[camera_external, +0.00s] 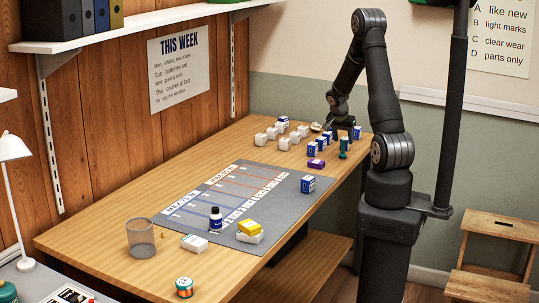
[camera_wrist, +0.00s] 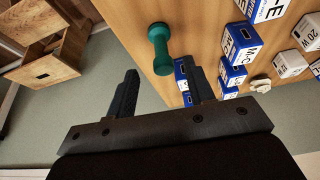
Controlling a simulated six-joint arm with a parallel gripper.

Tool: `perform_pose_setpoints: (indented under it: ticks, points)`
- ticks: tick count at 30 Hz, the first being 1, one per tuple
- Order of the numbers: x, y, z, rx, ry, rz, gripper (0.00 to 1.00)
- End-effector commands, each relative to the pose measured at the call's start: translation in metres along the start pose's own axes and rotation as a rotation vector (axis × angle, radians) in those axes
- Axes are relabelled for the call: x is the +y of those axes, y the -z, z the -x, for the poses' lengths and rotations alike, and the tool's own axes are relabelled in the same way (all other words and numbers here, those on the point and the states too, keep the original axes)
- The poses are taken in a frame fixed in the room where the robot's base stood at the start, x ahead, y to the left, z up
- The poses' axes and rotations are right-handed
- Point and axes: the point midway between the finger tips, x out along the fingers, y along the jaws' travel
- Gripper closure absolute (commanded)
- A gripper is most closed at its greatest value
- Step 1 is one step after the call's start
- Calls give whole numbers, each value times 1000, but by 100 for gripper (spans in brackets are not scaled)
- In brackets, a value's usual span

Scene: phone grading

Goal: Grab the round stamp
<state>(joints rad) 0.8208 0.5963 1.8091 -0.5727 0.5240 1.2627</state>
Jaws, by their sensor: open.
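The round stamp is green with a round head and a narrower neck. In the external view the stamp (camera_external: 344,148) stands upright near the right edge of the wooden table, close to my gripper (camera_external: 342,130). In the wrist view the stamp (camera_wrist: 159,45) lies just beyond the fingertips, roughly between the two fingers in the picture. My gripper (camera_wrist: 160,68) is open, with nothing between its fingers. Its height over the table is hard to tell.
Blue-and-white boxes (camera_wrist: 240,42) stand close to the stamp, one partly behind my right finger. White boxes (camera_external: 284,144) and a purple box (camera_external: 316,163) are nearby. A grey mat (camera_external: 235,203) covers the table's middle. The table edge is close to the stamp.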

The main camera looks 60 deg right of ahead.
Motion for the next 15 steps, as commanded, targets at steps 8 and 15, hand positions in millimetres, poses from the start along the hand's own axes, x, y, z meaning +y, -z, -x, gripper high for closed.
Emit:
perform_pose_setpoints:
  ticks: [8,15]
  points:
    - [-3,2,-29,-2,-2,1,51]
    - [-4,3,-50,-1,-1,0,51]
